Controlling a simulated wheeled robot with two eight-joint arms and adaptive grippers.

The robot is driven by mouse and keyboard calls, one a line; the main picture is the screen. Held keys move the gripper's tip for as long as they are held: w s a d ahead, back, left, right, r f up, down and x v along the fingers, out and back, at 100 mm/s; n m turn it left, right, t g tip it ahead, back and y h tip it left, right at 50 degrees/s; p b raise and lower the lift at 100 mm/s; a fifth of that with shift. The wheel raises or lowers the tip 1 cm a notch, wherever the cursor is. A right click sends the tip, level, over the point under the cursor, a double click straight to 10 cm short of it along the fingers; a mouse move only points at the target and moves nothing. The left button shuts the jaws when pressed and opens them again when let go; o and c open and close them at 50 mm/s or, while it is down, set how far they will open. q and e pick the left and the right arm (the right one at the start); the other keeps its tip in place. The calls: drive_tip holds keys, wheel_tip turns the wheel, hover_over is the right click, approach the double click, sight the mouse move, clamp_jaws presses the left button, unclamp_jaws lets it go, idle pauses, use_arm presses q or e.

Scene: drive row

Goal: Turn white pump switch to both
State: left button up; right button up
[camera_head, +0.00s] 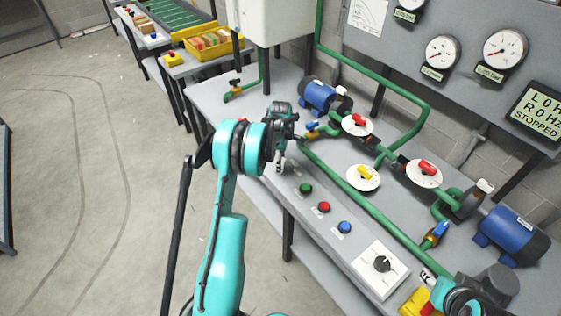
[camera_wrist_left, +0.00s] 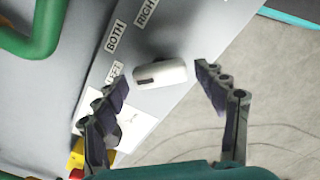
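The white pump switch (camera_wrist_left: 168,73) is a short white handle with a dark mark at its left end, in the left wrist view. That marked end points toward the partly hidden LEFT label (camera_wrist_left: 113,73). The BOTH label (camera_wrist_left: 116,38) and RIGHT label (camera_wrist_left: 146,12) lie above it. My left gripper (camera_wrist_left: 161,76) is open, with one finger on each side of the switch; contact is not clear. In the head view my left gripper (camera_head: 281,158) points down at the bench's front edge and hides the switch. My right arm shows at the lower right; its fingers cannot be made out.
Red (camera_head: 324,207), green (camera_head: 306,188) and blue (camera_head: 345,227) buttons and a black knob (camera_head: 381,264) line the bench front. Green pipes, valves and a blue motor (camera_head: 320,96) stand behind. A display (camera_head: 538,113) reads STOPPED. Floor at left is clear.

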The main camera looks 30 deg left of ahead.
use_arm(q)
drive_tip(key=c, duration=0.7)
drive_tip(key=shift+m, duration=0.4)
drive_tip(key=m, duration=0.3)
drive_tip(key=shift+m, duration=0.3)
drive_tip(key=shift+m+b, duration=0.3)
drive_tip(key=shift+m, duration=1.8)
drive_tip(key=o, duration=1.1)
drive_tip(key=shift+o, duration=0.2)
